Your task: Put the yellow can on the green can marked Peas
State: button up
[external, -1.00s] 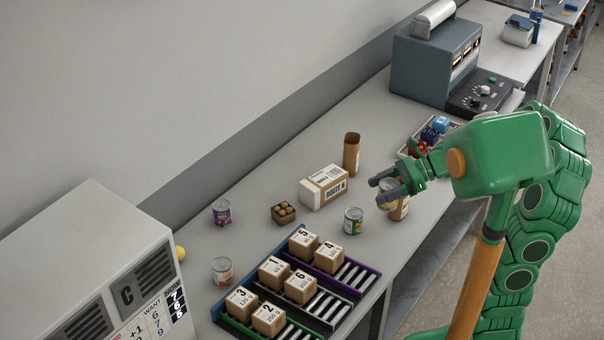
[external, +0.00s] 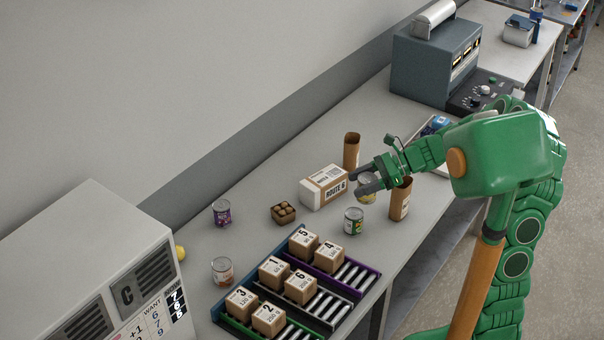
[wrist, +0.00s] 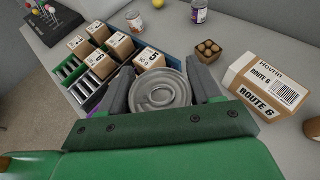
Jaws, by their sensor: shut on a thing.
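My gripper (external: 366,181) is shut on the yellow can (external: 367,193), which is partly hidden by the fingers in the external view. In the wrist view the can's grey lid (wrist: 161,92) fills the space between the two fingers (wrist: 162,90). The green can (external: 353,221) stands upright on the table, in front of and slightly left of the held can in the external view. The held can appears raised above the table. I cannot read the green can's label, and it is hidden in the wrist view.
A brown tube (external: 400,198) stands just right of the held can. The white and brown Route 6 box (external: 323,187) is to the left, with another tube (external: 351,151) behind. Numbered boxes sit on a rack (external: 334,306). A purple can (external: 221,212) and an orange-labelled can (external: 222,271) stand further left.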

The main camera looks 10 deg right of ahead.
jog(key=shift+w+a+f, duration=0.3)
jog(key=shift+w+f, duration=0.35)
jog(key=shift+f, duration=0.3)
jog(key=shift+w+a+f, duration=0.35)
jog(key=shift+w+f, duration=0.35)
jog(key=shift+f, duration=0.2)
jog(key=shift+w+a+f, duration=0.3)
jog(key=shift+w+f, duration=0.35)
jog(key=shift+f, duration=1.75)
jog(key=shift+f, duration=0.15)
jog(key=o, duration=1.2)
jog(key=shift+c, duration=0.2)
jog(key=shift+r, duration=0.2)
jog(key=v, duration=1.2)
jog(key=shift+d, duration=0.1)
